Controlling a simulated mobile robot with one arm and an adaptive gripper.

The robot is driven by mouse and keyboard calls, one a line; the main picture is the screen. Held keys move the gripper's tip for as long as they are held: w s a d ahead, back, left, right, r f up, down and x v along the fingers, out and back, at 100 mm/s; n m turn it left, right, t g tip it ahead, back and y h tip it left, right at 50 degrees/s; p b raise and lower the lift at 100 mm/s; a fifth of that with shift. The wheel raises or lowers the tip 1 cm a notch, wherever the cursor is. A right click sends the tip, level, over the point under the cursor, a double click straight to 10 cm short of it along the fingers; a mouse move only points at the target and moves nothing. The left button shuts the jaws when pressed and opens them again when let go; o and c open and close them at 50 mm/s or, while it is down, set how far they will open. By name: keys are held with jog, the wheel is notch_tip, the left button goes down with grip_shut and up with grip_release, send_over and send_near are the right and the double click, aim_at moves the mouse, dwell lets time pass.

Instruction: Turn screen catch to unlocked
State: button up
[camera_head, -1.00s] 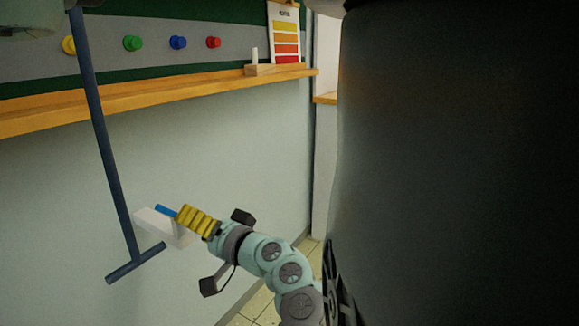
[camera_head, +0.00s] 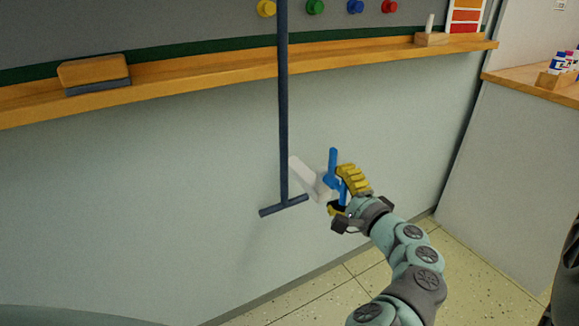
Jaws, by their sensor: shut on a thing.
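The screen catch shows as a blue lever (camera_head: 333,164) beside a white block (camera_head: 304,177) in the head view, right of the foot of a dark blue T-shaped post. The lever stands close to upright in the picture. My gripper (camera_head: 341,194), with yellow ribbed fingers, is shut on the lower part of the blue lever. Its fingers hide part of the lever and where it joins the white block.
The dark post (camera_head: 284,110) hangs before the pale wall, ending in a crossbar (camera_head: 284,206). A wooden ledge (camera_head: 215,74) above holds an eraser (camera_head: 94,74). A side counter (camera_head: 530,86) stands at right. Tiled floor (camera_head: 320,295) below is clear.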

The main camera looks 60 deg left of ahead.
jog(key=shift+r, duration=0.2)
dwell(0.4)
jog(key=o, duration=1.2)
jog(key=shift+a+f, duration=0.1)
jog(key=s+d, duration=0.1)
jog(key=d, duration=1.1)
